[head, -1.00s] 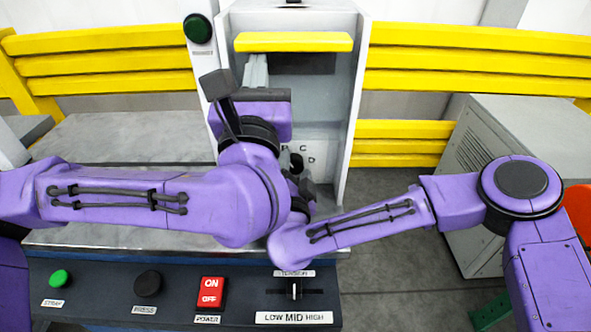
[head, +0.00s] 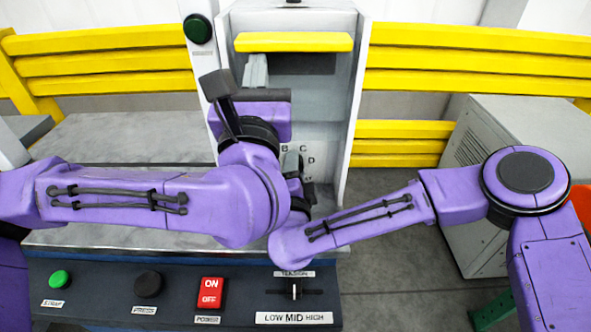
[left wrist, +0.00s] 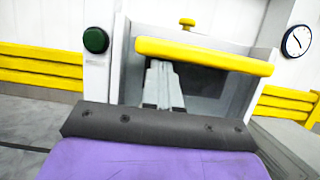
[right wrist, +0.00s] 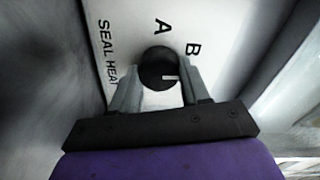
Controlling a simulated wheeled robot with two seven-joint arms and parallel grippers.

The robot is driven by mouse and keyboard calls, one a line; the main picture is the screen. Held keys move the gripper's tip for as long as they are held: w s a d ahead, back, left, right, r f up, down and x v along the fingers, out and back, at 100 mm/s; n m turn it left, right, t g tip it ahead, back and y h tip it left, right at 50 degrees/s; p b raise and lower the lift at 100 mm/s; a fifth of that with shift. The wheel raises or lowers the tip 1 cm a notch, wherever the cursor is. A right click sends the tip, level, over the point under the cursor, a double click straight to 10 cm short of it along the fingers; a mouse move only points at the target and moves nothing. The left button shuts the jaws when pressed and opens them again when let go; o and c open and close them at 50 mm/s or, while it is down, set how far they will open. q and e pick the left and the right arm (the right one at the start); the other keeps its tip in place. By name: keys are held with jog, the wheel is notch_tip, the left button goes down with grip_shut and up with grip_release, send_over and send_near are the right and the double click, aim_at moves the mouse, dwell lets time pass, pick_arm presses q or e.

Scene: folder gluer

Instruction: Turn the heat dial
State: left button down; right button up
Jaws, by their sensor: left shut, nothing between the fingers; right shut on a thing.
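The heat dial (right wrist: 158,66) is a round black knob with a white mark on a white panel lettered "SEAL HEA...". In the right wrist view its mark points right, below the letter B, and A stands above the knob. My right gripper (right wrist: 158,84) is shut on the dial, one finger on each side. In the head view my arms hide most of the knob; the letters B, C and D show beside my right gripper (head: 292,164). My left gripper (left wrist: 163,82) is shut and empty, up in front of the machine's opening; it also shows in the head view (head: 257,68).
A yellow bar (head: 293,42) crosses the machine above the opening. A green button (head: 198,29) sits on the left post. The front console (head: 110,309) carries buttons, a red power switch (head: 210,292) and a LOW/MID/HIGH slider (head: 294,288). A grey cabinet (head: 530,130) stands right.

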jog(key=m, duration=0.4)
jog(key=shift+f+m, duration=0.1)
jog(key=shift+m, duration=0.2)
jog(key=m, duration=0.5)
jog(key=shift+f, duration=0.1)
jog(key=m, duration=0.4)
jog(key=shift+f+m+y, duration=0.1)
jog(key=shift+m+y, duration=0.2)
jog(key=shift+s+m, duration=0.1)
jog(key=shift+m, duration=2.1)
jog(key=o, duration=1.1)
jog(key=shift+c, duration=0.2)
